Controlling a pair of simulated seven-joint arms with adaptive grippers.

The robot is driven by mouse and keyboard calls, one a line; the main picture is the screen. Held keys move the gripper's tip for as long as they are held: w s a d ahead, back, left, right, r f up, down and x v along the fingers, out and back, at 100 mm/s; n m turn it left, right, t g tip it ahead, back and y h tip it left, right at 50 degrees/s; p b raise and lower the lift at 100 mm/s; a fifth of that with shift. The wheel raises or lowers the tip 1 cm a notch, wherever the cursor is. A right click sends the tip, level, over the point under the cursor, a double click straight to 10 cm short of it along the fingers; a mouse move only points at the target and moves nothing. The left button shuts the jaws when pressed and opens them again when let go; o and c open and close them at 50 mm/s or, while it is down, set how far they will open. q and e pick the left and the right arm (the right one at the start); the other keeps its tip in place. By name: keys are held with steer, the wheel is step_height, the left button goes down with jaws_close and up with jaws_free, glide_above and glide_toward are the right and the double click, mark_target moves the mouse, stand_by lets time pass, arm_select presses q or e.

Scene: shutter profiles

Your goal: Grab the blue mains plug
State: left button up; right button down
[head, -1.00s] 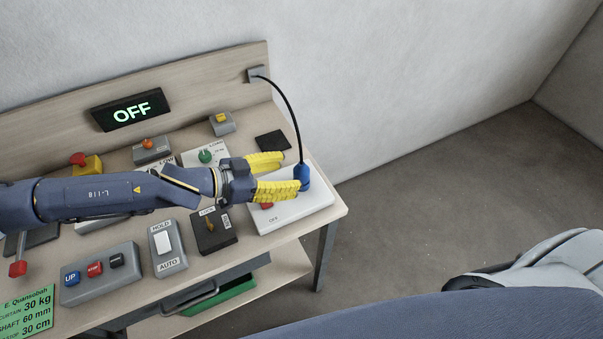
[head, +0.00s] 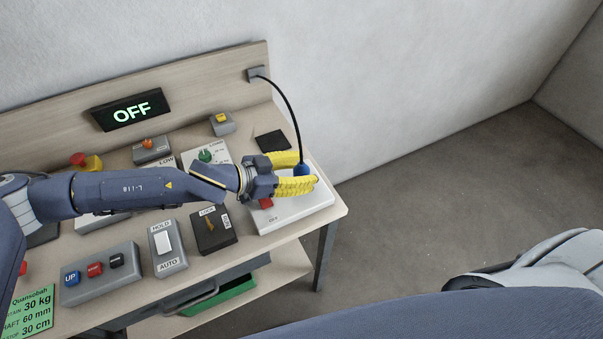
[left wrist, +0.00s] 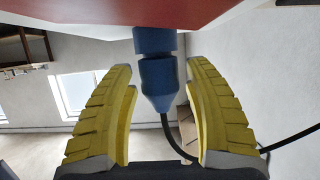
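The blue mains plug (head: 304,170) stands upright at the white board (head: 290,215) on the right end of the bench. A black cable runs from its top to the back panel. My left gripper (head: 306,173) has its yellow fingers on both sides of the plug, and the near finger hides its lower part. In the left wrist view the plug (left wrist: 157,80) hangs between the fingers of my left gripper (left wrist: 161,68), with a gap on each side. The gripper is open.
A red switch (head: 266,203) is on the white board, close to my left gripper. A grey outlet box (head: 256,74) holds the cable's other end. A black lock box (head: 213,231) and a HOLD/AUTO switch box (head: 167,249) stand left of the board. Open floor lies to the right.

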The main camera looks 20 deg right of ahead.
arm_select(q)
steer(key=c, duration=1)
steer(key=shift+r, duration=0.15)
